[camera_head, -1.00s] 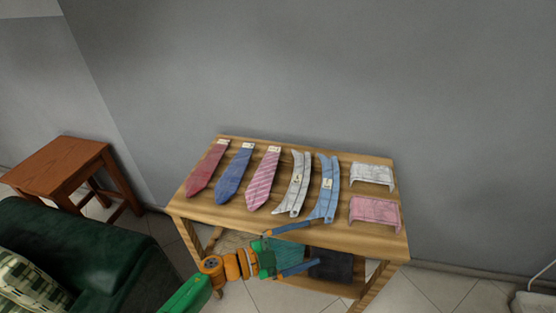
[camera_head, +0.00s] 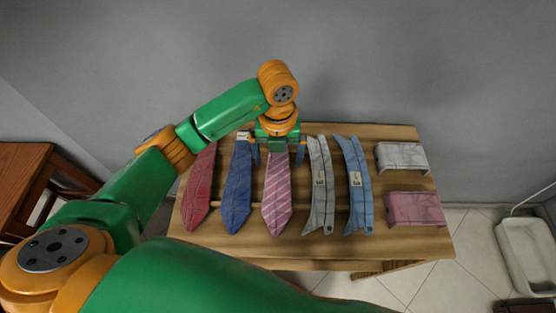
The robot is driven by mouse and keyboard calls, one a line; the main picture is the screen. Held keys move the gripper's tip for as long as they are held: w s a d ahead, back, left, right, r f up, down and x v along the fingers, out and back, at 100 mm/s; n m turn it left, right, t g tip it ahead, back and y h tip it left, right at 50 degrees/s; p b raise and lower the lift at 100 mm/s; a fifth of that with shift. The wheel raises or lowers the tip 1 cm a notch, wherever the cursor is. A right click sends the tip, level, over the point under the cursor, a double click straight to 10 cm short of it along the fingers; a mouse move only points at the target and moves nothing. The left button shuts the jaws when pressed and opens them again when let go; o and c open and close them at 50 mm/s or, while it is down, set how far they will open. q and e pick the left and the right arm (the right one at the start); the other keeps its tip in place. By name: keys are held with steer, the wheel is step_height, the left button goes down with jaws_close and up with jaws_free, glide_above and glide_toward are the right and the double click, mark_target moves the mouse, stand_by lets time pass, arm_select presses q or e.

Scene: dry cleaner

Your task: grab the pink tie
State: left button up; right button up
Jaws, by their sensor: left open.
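The pink striped tie (camera_head: 278,196) lies on the wooden table (camera_head: 310,251), in the middle of the row, with its wide pointed end toward me. My left gripper (camera_head: 279,160) is above the tie's far, narrow end and points down. Its two blue fingers are apart, one on each side of the tie. The gripper hides the tie's far tip and label. I cannot tell whether the fingers touch the table. My right gripper is not in view.
A red tie (camera_head: 200,190) and a blue tie (camera_head: 237,188) lie to the left. A grey collar piece (camera_head: 321,186) and a blue one (camera_head: 357,186) lie to the right, then folded white (camera_head: 402,158) and pink (camera_head: 415,208) cloths. A grey wall stands behind.

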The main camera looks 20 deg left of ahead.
mark_target(278, 177)
arm_select(q)
steer(key=f, duration=0.2)
steer(key=f+p, duration=0.1)
steer(key=f, duration=0.1)
steer(key=f+p, duration=0.1)
steer(key=f, duration=0.1)
steer(key=shift+s+d+f, duration=0.1)
steer(key=shift+s+d, duration=0.05)
steer(key=shift+s, duration=0.15)
steer(key=shift+w+f, duration=0.2)
steer(key=shift+f, duration=0.1)
steer(key=c, duration=1.2)
